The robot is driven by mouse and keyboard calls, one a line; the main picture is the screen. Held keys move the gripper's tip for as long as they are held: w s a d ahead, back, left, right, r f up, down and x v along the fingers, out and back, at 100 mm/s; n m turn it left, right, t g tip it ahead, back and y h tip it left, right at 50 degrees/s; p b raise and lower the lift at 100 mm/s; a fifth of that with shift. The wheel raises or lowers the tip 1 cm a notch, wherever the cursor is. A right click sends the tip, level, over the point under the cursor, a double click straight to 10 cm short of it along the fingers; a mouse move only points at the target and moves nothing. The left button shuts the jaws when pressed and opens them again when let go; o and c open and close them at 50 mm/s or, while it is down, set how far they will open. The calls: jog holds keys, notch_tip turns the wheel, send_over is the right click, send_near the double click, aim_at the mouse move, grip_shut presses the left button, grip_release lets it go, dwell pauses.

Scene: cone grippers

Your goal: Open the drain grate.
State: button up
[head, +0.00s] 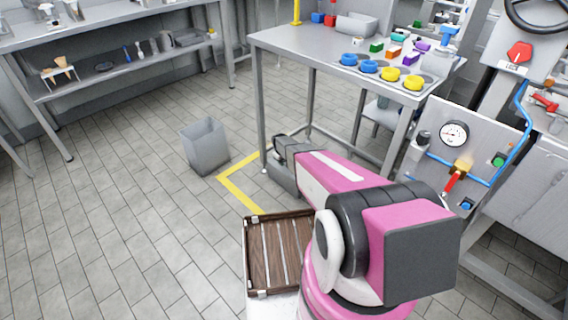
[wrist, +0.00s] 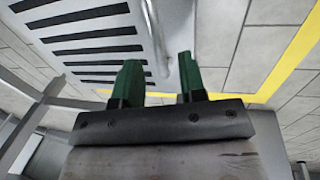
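The drain grate (wrist: 85,42) is a pale metal plate with a row of dark slots, in the upper left of the wrist view. A silver bar-shaped handle (wrist: 154,40) runs along its edge. My gripper (wrist: 161,80) points at the floor with its two green fingers apart. The handle's end shows in the gap between the fingers; I cannot tell whether it lies between them or just beyond, and no contact shows. In the head view my pink arm reaches down beside the steel table, and the grate and fingertips are hidden.
A steel table (head: 300,42) holding blue and yellow rings stands close to my arm. A grey bin (head: 205,146) stands to the left. Yellow floor tape (head: 238,190) marks a corner; it also shows in the wrist view (wrist: 290,62). A gauge panel (head: 455,135) stands right.

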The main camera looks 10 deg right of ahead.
jog(key=shift+d+f, duration=0.15)
jog(key=shift+f, duration=0.6)
jog(key=shift+c, duration=0.3)
